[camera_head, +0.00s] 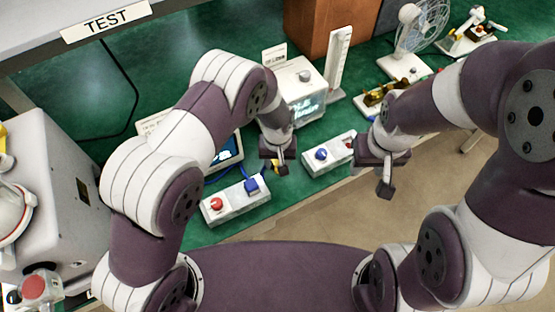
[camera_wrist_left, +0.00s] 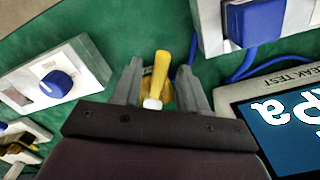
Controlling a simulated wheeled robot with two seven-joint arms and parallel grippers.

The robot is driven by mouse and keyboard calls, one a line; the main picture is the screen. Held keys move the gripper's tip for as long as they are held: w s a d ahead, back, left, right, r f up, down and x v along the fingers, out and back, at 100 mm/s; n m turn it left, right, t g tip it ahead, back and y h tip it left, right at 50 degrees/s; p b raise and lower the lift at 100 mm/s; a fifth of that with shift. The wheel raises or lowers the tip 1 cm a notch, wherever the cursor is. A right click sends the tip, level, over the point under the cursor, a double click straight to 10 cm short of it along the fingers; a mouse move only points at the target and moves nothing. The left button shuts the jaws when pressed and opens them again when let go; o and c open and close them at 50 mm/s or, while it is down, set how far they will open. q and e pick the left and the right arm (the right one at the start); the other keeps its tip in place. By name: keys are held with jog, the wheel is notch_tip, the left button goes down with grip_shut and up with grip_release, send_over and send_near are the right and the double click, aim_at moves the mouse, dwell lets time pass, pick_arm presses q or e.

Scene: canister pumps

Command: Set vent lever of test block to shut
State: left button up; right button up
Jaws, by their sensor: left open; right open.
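The vent lever has a yellow handle (camera_wrist_left: 160,72) with a pale end and sits on a small brass-coloured block (camera_wrist_left: 169,98), partly hidden by my gripper. In the left wrist view, my left gripper (camera_wrist_left: 160,82) is open, with one finger on each side of the handle and a gap on both sides. In the head view, my left gripper (camera_head: 279,167) is low over the green bench, and a bit of yellow (camera_head: 275,166) shows beside it. My right gripper (camera_head: 386,182) is open and empty, right of the bench controls, over the bench's front edge.
A leak test screen (camera_wrist_left: 286,113) is close by. Behind are a white unit (camera_head: 301,85), a fan (camera_head: 413,38) and a brass fixture (camera_head: 383,94).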

pick_arm(q)
grip_shut()
jog(key=shift+d, duration=0.1)
jog(key=shift+d+n+b, duration=0.45)
jog(key=shift+n, duration=0.65)
jog(key=n, duration=0.1)
jog(key=d+n+b, duration=0.1)
jog(key=n, duration=0.1)
jog(key=shift+w+d+n, duration=0.25)
jog(key=shift+w+n, duration=0.05)
jog(key=shift+w, duration=0.05)
jog(key=n, duration=0.1)
jog(key=w+d+n+b, duration=0.1)
jog(key=n, duration=0.1)
jog(key=shift+d, duration=0.15)
jog(key=shift+w+d+r+n+b, duration=0.1)
jog(key=shift+w+d+n+b, duration=0.15)
jog(key=shift+n, duration=0.55)
jog(key=shift+w+d+n+b, duration=0.15)
jog(key=shift+w+n+b, duration=0.1)
jog(key=shift+n, duration=0.55)
